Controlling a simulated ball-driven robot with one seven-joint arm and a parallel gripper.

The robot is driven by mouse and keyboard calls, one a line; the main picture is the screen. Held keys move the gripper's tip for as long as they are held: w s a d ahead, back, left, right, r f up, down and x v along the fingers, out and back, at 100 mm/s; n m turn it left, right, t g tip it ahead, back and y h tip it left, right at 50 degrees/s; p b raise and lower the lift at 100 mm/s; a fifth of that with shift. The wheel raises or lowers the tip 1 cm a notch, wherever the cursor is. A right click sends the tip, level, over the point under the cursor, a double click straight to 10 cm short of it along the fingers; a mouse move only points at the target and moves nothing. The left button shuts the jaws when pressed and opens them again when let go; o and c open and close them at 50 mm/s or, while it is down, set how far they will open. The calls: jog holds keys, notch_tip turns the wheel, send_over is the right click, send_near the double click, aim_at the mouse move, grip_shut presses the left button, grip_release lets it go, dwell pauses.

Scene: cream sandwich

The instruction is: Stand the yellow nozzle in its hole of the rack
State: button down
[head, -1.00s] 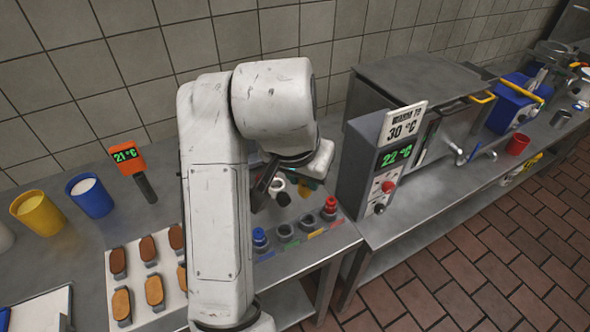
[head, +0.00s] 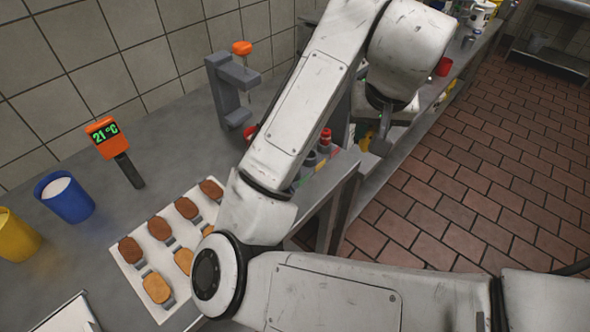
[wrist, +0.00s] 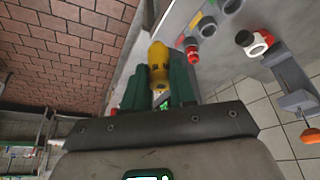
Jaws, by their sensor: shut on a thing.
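The yellow nozzle (wrist: 158,62) is between the dark green fingers of my gripper (wrist: 158,88) in the wrist view, its rounded end pointing away from the palm. The rack (head: 308,172) is at the counter's front right corner, partly hidden by my arm. A red nozzle (head: 325,138) stands in it.
A grey stand with an orange knob (head: 242,48) is at the back by the wall. A tray of brown biscuits (head: 150,280), a blue cup (head: 66,196) and an orange thermometer (head: 104,136) lie to the left. Brick floor (head: 450,200) is open on the right.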

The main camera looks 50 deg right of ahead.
jog(key=shift+w+f+p, duration=0.2)
jog(key=shift+w+f, duration=3.05)
jog(key=shift+w, duration=0.2)
jog(key=shift+w+f+p, duration=0.2)
jog(key=shift+w+f, duration=3.05)
jog(key=shift+w, duration=0.15)
jog(key=shift+f, duration=0.1)
jog(key=c, duration=0.9)
grip_release()
jog(key=v, duration=1.2)
